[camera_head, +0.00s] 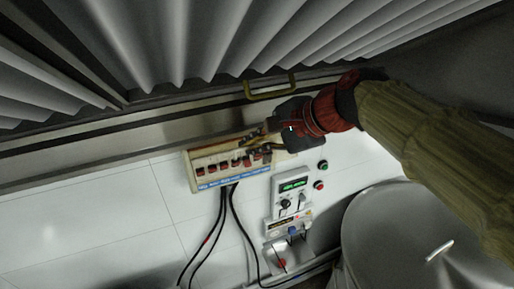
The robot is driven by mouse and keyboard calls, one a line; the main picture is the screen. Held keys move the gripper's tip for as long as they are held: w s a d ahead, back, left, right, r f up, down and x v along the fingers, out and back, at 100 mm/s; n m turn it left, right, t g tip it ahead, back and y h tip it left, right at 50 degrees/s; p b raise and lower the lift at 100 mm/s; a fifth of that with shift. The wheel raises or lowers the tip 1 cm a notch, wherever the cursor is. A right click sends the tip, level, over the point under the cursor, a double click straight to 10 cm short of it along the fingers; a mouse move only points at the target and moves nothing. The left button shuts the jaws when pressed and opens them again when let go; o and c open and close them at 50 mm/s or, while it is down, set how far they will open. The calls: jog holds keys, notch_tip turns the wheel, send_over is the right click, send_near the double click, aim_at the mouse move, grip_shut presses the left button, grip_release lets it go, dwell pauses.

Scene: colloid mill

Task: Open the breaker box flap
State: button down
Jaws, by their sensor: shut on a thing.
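The breaker box (190,171) is a cream case on the white tiled wall, left of my gripper. Its row of dark red switches shows, with a blue label strip below them. My gripper (257,143), black with a red wrist, reaches in from the right. Its fingers are at the upper right part of the box, shut on what looks like the flap's edge. The fingers cover part of the box and the right-hand switches. The flap's outline is hard to make out, so I cannot tell how far it stands open.
A control panel (291,184) with a green display and knobs is below right of the box. Round buttons (322,165) sit beside it. Black cables (220,222) hang below the box. A large metal drum (400,225) stands lower right. A yellowish handle (270,90) is above.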

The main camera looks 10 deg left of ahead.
jog(key=shift+w+f, duration=0.15)
jog(key=shift+w, duration=0.05)
jog(key=shift+h, duration=0.3)
jog(key=c, duration=2.2)
grip_release()
jog(key=shift+w+a+f, duration=0.15)
jog(key=shift+w+a, duration=0.1)
jog(key=shift+w, duration=0.05)
jog(key=shift+o, duration=1.1)
jog(key=shift+r, duration=0.2)
jog(key=v, duration=1.2)
jog(key=shift+w, duration=0.15)
jog(key=shift+c, duration=0.3)
